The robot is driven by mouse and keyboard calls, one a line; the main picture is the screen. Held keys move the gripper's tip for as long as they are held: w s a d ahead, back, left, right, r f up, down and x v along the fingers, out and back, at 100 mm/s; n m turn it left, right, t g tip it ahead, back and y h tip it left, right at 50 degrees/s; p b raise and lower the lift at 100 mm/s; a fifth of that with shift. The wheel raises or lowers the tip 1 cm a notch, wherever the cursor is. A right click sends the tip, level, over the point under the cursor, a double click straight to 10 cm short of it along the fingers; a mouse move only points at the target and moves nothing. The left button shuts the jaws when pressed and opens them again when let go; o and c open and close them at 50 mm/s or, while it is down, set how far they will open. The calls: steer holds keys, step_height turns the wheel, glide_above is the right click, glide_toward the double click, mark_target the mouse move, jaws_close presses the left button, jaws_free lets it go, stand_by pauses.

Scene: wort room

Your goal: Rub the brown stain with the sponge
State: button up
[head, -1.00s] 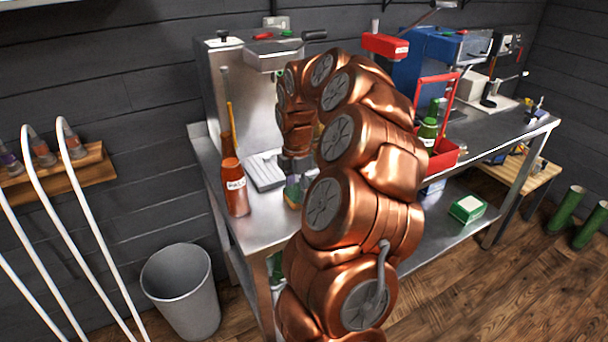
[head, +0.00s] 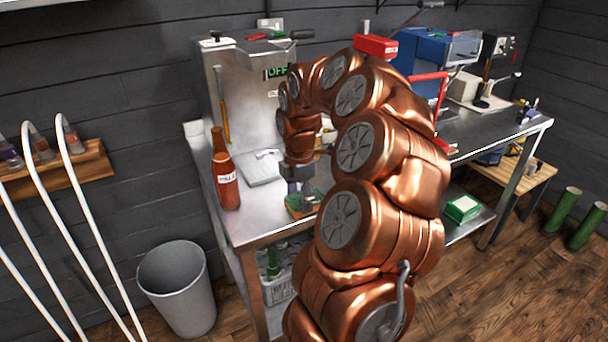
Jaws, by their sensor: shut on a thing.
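My gripper (head: 302,190) points down over the front left part of the steel table (head: 252,222). It is shut on a sponge (head: 292,210), which shows green with a yellowish edge low under the fingers. The sponge looks to be at or just above the table top; I cannot tell if it touches. No brown stain can be made out; the gripper, sponge and arm cover that part of the table.
A brown bottle (head: 225,178) with a white label stands left of my gripper, near the table's left edge. A pale tray (head: 262,168) lies behind. A steel machine (head: 242,95) stands at the back. A grey bin (head: 177,290) is on the floor at left.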

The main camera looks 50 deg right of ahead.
steer(key=shift+w+r+p, duration=0.15)
steer(key=shift+r+p, duration=1.35)
steer(key=shift+r, duration=2.2)
steer(key=shift+f, duration=0.1)
